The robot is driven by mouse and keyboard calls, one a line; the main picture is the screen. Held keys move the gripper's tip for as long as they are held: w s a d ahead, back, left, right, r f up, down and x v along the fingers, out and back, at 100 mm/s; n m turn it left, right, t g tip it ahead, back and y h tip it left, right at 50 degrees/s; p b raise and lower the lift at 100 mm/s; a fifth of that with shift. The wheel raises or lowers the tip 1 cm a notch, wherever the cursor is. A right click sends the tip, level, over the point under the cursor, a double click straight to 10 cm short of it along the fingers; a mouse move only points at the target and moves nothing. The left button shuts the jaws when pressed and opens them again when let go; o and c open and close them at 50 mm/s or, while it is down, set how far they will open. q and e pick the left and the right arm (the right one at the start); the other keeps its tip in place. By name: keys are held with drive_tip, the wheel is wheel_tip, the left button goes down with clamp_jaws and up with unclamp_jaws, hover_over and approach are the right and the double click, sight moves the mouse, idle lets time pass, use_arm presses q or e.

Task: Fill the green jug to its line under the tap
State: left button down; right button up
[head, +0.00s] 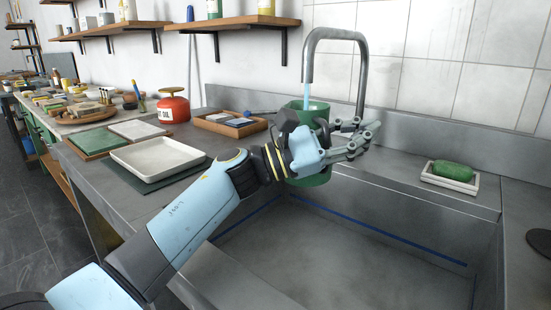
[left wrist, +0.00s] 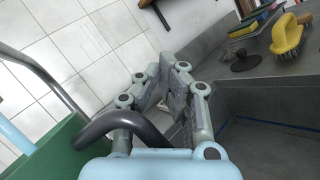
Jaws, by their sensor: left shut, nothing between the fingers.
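The green jug (head: 318,180) is under the metal tap (head: 336,35), at the back left of the sink. A pale blue stream of water (head: 306,97) falls from the spout into the jug's mouth. My left gripper (head: 372,138) is in front of the jug, shut with nothing between its fingertips, and hides much of it. In the left wrist view, the fingers (left wrist: 178,82) are beside the jug's dark curved handle (left wrist: 98,125), and the green wall (left wrist: 55,155) is at lower left. The fill line and water level are hidden. My right gripper is not in view.
The sink basin (head: 350,250) is open in front. A green sponge (head: 453,171) sits in a white dish on the right. The yellow-handled brush (left wrist: 287,35) shows in the wrist view.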

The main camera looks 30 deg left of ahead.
use_arm(q)
drive_tip(key=s+a, duration=0.2)
drive_tip(key=s, duration=0.6)
drive_tip(key=shift+a+b, duration=0.3)
drive_tip(key=shift+a, duration=0.05)
drive_tip(key=shift+s+r, duration=0.1)
drive_tip(key=s+a+r, duration=0.2)
drive_tip(key=s+r, duration=0.1)
drive_tip(key=s, duration=0.3)
drive_tip(key=shift+s, duration=0.25)
idle(0.3)
drive_tip(key=shift+a, duration=0.1)
idle(0.3)
